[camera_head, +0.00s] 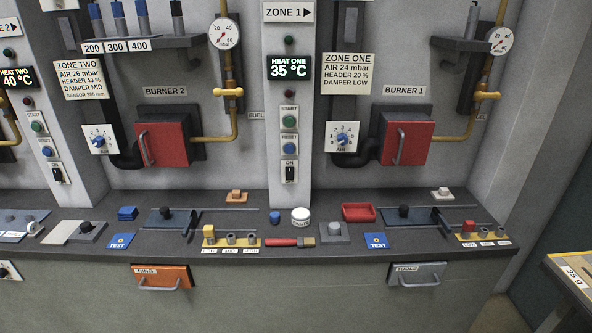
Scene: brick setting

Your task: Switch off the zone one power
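The zone one column (289,60) stands at the middle, under a "ZONE 1" sign (288,12) with an arrow to the right. On it, a display (289,67) reads "HEAT ONE 35 °C". The lever's exact position is too small to tell. A similar switch (57,174) sits on the zone two column at the left. My gripper is not in view.
A dark counter (330,258) runs below the column, with a white pause button (300,217), a red-handled brush (290,241), a red tray (358,212) and slider levers. Red burner doors (406,140) flank the column. A separate table (575,270) stands at right.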

